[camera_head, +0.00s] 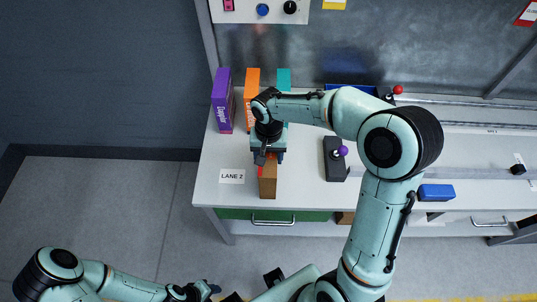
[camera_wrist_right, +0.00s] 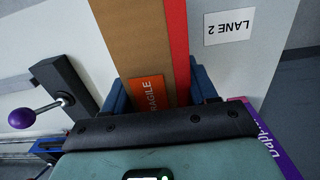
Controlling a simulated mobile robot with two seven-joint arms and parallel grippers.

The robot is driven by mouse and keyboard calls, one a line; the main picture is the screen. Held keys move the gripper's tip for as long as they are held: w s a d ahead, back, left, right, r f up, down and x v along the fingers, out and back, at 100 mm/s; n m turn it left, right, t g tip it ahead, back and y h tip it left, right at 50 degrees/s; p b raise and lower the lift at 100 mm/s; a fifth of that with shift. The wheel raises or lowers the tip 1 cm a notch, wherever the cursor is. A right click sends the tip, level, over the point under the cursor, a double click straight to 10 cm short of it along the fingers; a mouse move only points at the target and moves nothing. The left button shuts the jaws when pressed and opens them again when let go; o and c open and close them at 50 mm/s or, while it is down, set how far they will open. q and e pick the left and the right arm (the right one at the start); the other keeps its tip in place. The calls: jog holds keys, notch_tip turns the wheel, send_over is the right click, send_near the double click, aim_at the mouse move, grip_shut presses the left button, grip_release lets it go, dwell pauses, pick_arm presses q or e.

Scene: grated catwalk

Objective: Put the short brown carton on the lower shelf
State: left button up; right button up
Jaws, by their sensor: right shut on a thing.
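The brown carton (camera_head: 268,182) has a red stripe and is at the front left of the white table, beside the LANE 2 label. My right gripper (camera_head: 267,156) is over its far end. In the right wrist view the carton (camera_wrist_right: 130,40), with an orange FRAGILE label, lies between the blue fingers, which are shut on it. I cannot tell whether it touches the table. My left gripper (camera_head: 207,288) is low at the bottom edge, away from the table; its jaws are too small to read. I cannot make out a lower shelf for certain.
Purple (camera_head: 222,100), orange (camera_head: 252,84) and teal (camera_head: 284,78) boxes stand behind the carton. A black lever base with a purple knob (camera_head: 343,151) is to its right, a blue block (camera_head: 436,192) farther right. A green drawer (camera_head: 300,216) is under the table's front edge.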

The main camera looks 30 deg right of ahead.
jog(key=shift+f, duration=0.15)
jog(key=o, duration=1.4)
jog(key=shift+c, duration=0.2)
